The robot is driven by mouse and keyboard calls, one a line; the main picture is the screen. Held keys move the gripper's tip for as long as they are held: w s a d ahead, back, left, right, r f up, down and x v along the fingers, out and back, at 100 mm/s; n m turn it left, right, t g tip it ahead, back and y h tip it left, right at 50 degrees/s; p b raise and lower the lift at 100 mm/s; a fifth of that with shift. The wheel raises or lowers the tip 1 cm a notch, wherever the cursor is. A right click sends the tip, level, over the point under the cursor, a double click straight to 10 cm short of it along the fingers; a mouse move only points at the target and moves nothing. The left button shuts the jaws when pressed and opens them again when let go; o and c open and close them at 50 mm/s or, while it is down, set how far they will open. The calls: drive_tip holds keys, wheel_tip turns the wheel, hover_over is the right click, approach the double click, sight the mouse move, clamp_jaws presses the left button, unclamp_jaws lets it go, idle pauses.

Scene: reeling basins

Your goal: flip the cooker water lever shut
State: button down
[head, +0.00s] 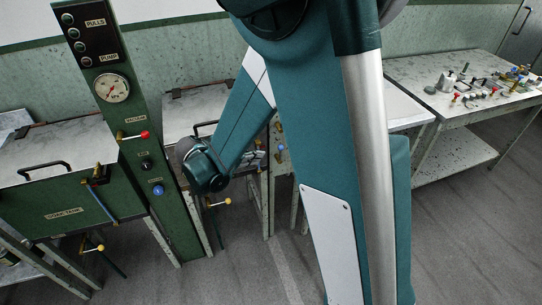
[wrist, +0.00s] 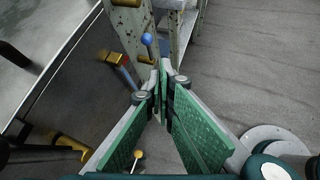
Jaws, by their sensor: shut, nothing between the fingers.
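In the wrist view, a blue ball knob (wrist: 147,39) stands on a brass fitting (wrist: 147,59) on a speckled metal frame, just beyond and left of my fingertips. It looks like a water lever, but no label shows there, so I cannot tell that it is the cooker's. My gripper (wrist: 166,72) has its two green-padded fingers together at the tips with nothing between them. The tips look apart from the blue knob. In the head view my arm reaches toward the middle basin (head: 196,103), and the gripper is mostly hidden there.
In the wrist view, a blue-handled brass valve (wrist: 118,62) and a yellow-knobbed lever (wrist: 137,155) are close by. In the head view, a gauge column (head: 118,105) with a red-knobbed lever (head: 143,134) stands left of my arm. A parts table (head: 400,65) is at right.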

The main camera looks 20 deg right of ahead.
drive_tip(key=w+a+f+n+h, duration=0.2)
drive_tip(key=a+f+n, duration=0.1)
drive_tip(key=f, duration=0.2)
idle(0.4)
drive_tip(key=shift+d+f, duration=0.1)
idle(0.4)
drive_tip(key=w+d+f+b, duration=0.2)
drive_tip(key=w+d, duration=0.3)
drive_tip(key=d, duration=0.6)
drive_tip(key=shift+d+f+b, duration=0.15)
drive_tip(key=shift+f+b, duration=0.15)
drive_tip(key=shift+f, duration=0.35)
drive_tip(key=shift+d+r+p, duration=0.1)
drive_tip(key=shift+d+p, duration=0.1)
drive_tip(key=shift+p, duration=0.1)
